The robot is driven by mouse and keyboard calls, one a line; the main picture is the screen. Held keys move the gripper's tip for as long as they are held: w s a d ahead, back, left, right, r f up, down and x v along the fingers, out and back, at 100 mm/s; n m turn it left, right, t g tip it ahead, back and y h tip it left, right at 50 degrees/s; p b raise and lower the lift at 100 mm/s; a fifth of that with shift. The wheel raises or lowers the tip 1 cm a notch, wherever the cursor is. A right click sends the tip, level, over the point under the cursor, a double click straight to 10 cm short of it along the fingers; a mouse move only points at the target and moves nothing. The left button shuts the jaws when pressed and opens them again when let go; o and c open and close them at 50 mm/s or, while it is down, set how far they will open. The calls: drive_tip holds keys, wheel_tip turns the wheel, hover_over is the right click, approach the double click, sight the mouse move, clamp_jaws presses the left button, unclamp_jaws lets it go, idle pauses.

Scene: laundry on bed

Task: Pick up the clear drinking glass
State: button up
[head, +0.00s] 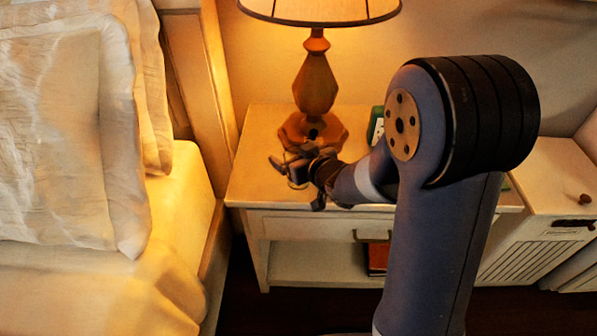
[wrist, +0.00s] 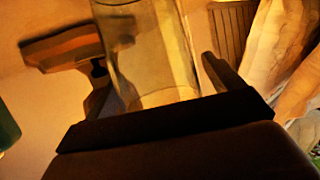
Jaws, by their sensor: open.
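The clear drinking glass (wrist: 150,50) stands large in the middle of the wrist view, between the two fingers of my gripper (wrist: 158,75). Its lower part is partly hidden by my gripper body. The fingers are apart, one on each side of the glass; I cannot tell whether either touches it. In the head view my gripper (head: 297,168) is low over the nightstand (head: 252,180), just in front of the lamp base. I cannot make out the glass clearly there.
A lit table lamp (head: 315,85) stands right behind my gripper. A green-edged object (head: 377,125) is beside it, partly hidden by my arm. The bed with pillows (head: 60,130) is at the left. A white cabinet (head: 545,185) is at the right.

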drive_tip(key=c, duration=1.2)
